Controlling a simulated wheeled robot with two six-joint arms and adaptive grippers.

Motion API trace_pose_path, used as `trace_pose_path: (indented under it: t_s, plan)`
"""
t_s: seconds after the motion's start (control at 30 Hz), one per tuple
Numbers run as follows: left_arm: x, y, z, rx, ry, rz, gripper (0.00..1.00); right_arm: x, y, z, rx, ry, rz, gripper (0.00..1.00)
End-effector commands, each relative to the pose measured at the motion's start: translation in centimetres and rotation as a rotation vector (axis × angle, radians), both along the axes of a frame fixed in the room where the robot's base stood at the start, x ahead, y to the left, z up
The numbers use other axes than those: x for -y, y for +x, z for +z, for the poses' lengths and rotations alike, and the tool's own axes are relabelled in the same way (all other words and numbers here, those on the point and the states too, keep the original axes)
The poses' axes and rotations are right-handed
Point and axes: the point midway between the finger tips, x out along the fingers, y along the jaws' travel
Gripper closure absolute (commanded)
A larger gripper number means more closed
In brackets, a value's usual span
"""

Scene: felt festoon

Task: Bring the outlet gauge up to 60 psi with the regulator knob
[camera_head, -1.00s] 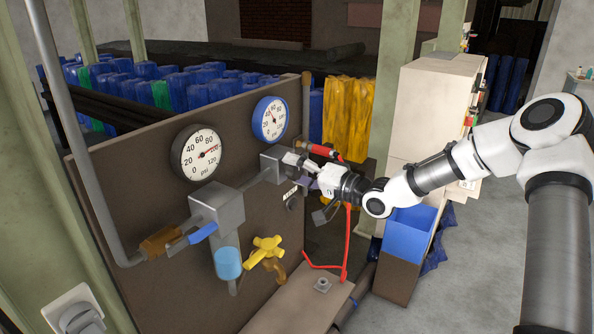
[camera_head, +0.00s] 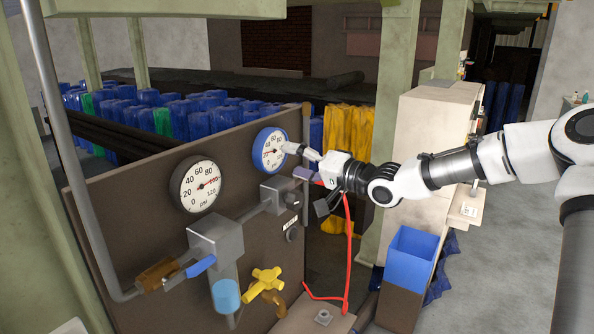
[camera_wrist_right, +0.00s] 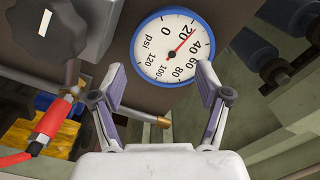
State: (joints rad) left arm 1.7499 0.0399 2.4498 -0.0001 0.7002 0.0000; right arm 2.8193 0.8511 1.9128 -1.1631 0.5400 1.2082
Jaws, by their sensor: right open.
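The blue-rimmed gauge (camera_head: 269,150) is on the brown panel; it also shows in the right wrist view (camera_wrist_right: 150,62), its red needle a little past 20. A grey regulator block (camera_head: 283,191) sits below it. In the right wrist view a dark lobed knob (camera_wrist_right: 48,30) is at upper left, outside the jaws. My right gripper (camera_head: 294,150) is open and empty, in front of the gauge's right side; both spread fingers (camera_wrist_right: 160,74) show in the wrist view. My left gripper is not in view.
A black-rimmed gauge (camera_head: 197,186) sits left, above a grey filter unit (camera_head: 215,238). A yellow valve handle (camera_head: 264,284) is low on the panel. A red hose (camera_head: 347,250) hangs beneath my right wrist. A blue bin (camera_head: 410,245) stands right of the panel.

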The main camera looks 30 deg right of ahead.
Motion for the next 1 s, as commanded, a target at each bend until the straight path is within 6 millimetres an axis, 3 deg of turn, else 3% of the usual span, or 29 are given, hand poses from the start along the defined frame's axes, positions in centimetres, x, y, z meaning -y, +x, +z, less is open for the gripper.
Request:
trace_pose_path:
  t_s: [0.23,0.4,0.5,0.63,0.83,1.0]
  plan:
    - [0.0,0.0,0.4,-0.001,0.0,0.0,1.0,-0.7,-1.0,-1.1,0.204,-0.47,0.04,0.24]
    - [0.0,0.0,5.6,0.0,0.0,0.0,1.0,0.8,-4.1,-4.7,0.34,-0.744,0.054,0.24]
    - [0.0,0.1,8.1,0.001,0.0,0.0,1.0,1.7,-6.0,-7.1,0.328,-0.717,0.036,0.24]
    - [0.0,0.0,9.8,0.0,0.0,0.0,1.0,2.8,-7.5,-9.3,0.268,-0.624,0.001,0.24]
    - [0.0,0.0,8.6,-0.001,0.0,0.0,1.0,2.8,-7.0,-10.5,0.254,-0.624,0.003,0.24]
    - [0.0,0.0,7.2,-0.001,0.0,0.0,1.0,2.0,-5.5,-10.8,0.255,-0.627,0.007,0.24]
